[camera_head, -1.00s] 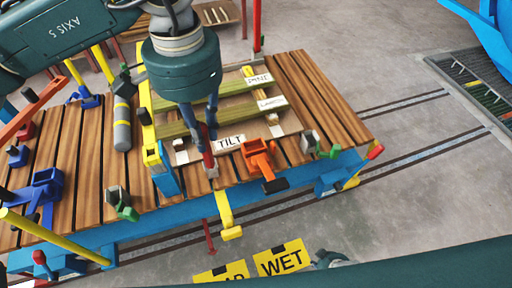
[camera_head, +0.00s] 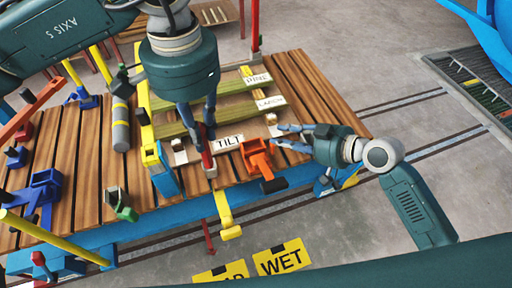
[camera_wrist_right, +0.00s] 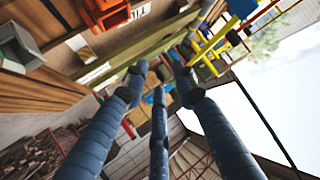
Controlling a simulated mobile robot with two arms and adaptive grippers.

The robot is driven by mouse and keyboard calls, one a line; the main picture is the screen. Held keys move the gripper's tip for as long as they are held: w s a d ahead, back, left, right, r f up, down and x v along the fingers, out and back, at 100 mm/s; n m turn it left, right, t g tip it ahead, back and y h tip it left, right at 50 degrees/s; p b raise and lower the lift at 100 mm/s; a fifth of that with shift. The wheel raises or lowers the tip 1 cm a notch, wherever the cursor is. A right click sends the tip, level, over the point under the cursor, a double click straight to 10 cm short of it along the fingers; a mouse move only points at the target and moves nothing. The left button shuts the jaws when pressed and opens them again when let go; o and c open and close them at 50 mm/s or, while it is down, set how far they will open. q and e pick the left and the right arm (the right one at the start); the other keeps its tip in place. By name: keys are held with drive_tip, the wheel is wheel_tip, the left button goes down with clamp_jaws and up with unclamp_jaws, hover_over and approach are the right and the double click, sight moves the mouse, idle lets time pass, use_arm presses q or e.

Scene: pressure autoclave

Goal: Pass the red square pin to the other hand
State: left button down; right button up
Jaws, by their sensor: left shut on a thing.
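The red square pin (camera_head: 208,163) stands roughly upright at the front of the table, just left of the TILT label. My left gripper (camera_head: 205,142) reaches down from above and is shut on the upper part of the pin. Its fingers partly hide the pin. My right gripper (camera_head: 279,135) is at the right, above the orange clamp, with its blue fingers spread and pointing left toward the pin. It is open and empty, a gap apart from the pin. Its fingers also fill the right wrist view (camera_wrist_right: 155,85), where I cannot clearly make out the pin.
The slatted wooden table (camera_head: 310,95) carries an orange clamp (camera_head: 258,160) between the grippers, a TILT label (camera_head: 228,142), a yellow bracket (camera_head: 152,155), and green-yellow bars (camera_head: 240,88) behind. A grey cylinder (camera_head: 121,125) lies at the left. Yellow WET sign (camera_head: 281,258) is in front.

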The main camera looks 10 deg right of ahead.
drive_tip(key=s+a+r+n+g+y, duration=0.1)
drive_tip(key=s+a+r+n, duration=0.1)
drive_tip(key=r, duration=0.2)
drive_tip(key=s+a+r+n+y, duration=0.1)
drive_tip(key=s+a+r, duration=0.2)
drive_tip(key=r, duration=0.1)
drive_tip(key=n+g+y, duration=0.2)
drive_tip(key=n+g, duration=0.1)
drive_tip(key=n, duration=0.2)
approach(210, 154)
drive_tip(key=x, duration=1.2)
drive_tip(key=shift+s, duration=0.1)
clamp_jaws()
use_arm(q)
drive_tip(key=c, duration=1.8)
unclamp_jaws()
drive_tip(key=shift+o, duration=1.2)
use_arm(e)
drive_tip(key=shift+d, duration=0.1)
